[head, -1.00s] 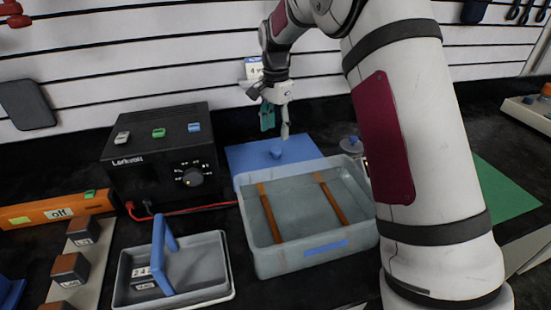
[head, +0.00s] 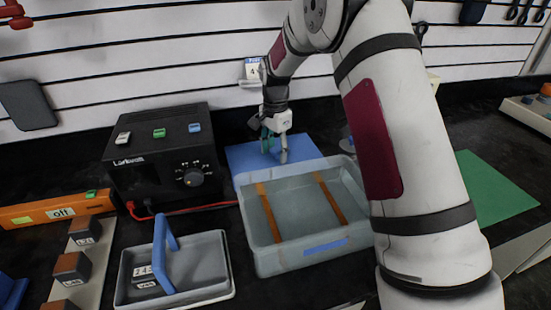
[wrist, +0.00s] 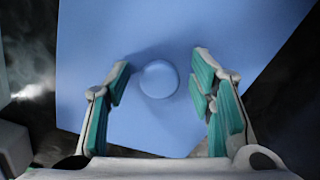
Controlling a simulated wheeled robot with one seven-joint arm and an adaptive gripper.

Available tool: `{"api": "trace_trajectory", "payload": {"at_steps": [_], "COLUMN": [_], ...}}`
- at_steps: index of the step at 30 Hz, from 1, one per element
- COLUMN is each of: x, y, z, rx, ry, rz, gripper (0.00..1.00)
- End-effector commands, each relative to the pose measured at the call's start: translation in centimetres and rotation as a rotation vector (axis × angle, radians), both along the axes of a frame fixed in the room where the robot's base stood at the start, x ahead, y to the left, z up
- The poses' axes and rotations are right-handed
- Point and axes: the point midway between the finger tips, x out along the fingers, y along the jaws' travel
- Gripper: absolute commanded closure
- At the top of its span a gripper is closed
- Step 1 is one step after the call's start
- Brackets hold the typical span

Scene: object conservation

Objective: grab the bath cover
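The bath cover (head: 246,156) is a flat blue panel lying behind the grey bath (head: 262,234) in the head view. In the wrist view the cover (wrist: 110,60) fills most of the picture, with a round blue knob (wrist: 158,79) on it. My gripper (head: 274,157) is low over the cover in the head view and hides the knob there. In the wrist view my gripper (wrist: 160,84) is open, with one teal-padded finger on each side of the knob. Gaps show between the knob and both fingers.
The bath is an open tub with two orange-brown strips across it. A black power unit (head: 150,165) stands left of the cover. A grey tray with a blue handle (head: 165,250) is at the front left. A green mat (head: 490,190) lies at the right.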

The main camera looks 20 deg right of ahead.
Motion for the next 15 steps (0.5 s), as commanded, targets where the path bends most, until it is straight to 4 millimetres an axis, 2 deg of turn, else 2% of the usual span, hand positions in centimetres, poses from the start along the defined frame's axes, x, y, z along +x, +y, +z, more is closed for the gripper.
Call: {"api": "trace_trajectory", "payload": {"at_steps": [1,6,15], "x": [0.00,0.00,0.05], "y": [-0.01,-0.01,-0.01], "z": [0.02,0.03,0.28], "rx": [0.000,0.000,0.000], "ry": [0.000,0.000,-0.002], "rz": [0.000,0.000,0.000], "gripper": [0.65,1.00,1.00]}}
